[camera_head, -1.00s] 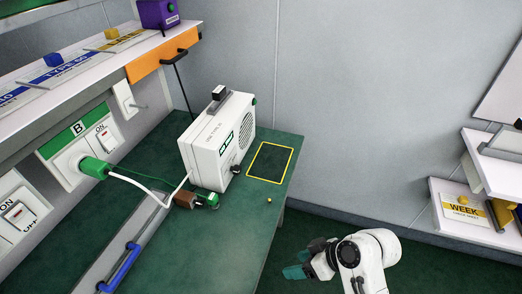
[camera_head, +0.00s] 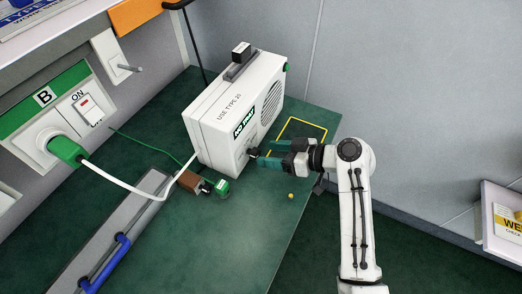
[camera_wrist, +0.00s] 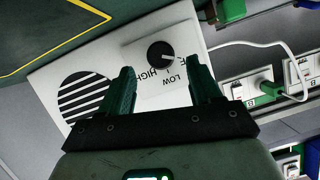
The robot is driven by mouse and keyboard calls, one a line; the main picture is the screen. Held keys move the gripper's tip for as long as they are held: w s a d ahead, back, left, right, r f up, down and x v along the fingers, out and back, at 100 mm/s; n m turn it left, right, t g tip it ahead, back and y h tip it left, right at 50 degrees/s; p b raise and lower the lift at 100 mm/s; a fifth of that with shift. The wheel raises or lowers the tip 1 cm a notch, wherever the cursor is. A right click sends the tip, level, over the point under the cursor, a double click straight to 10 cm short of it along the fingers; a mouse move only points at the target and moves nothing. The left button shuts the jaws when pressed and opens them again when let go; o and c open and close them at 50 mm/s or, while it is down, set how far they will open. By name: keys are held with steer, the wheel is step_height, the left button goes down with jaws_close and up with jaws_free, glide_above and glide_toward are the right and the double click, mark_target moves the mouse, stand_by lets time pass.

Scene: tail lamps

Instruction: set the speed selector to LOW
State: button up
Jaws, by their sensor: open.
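The speed selector is a black round knob (camera_wrist: 160,54) on the front of a white box-shaped machine (camera_head: 222,122). In the wrist view, HIGH and LOW are printed below the knob, with another label partly hidden at right. A small light mark shows on the knob's lower right; its exact setting is hard to tell. My gripper (camera_wrist: 161,72) is open, its two green fingers pointing at the panel on either side of the knob's line. In the head view, my gripper (camera_head: 264,157) is close in front of the knob, which it partly hides; contact cannot be told.
The machine stands on a green bench (camera_head: 240,225). A yellow-outlined square (camera_head: 318,126) lies behind my gripper. A brown block (camera_head: 190,181), green connector (camera_head: 221,187) and white cable (camera_head: 150,202) lie left. A small yellow ball (camera_head: 291,196) sits near the edge. A wall switch (camera_head: 88,108) is left.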

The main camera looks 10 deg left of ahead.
mark_target(260, 153)
steer(key=shift+x, duration=2.05)
steer(key=shift+s, duration=0.1)
steer(key=c, duration=1)
steer(key=shift+c, duration=0.2)
steer(key=shift+f+m, duration=0.1)
steer(key=shift+m, duration=0.2)
steer(key=m+g, duration=0.1)
steer(key=m+g+y+b, duration=0.1)
steer(key=m, duration=0.1)
steer(key=shift+w+d+f, duration=0.1)
steer(key=shift+w+d, duration=0.05)
steer(key=shift+w, duration=0.1)
steer(key=m+g+y+b, duration=0.1)
steer(key=m, duration=0.1)
steer(key=m+y+b, duration=0.1)
steer(key=m, duration=0.2)
steer(key=shift+w+f+g, duration=0.1)
steer(key=shift+f+g, duration=0.05)
steer(key=shift+g, duration=0.25)
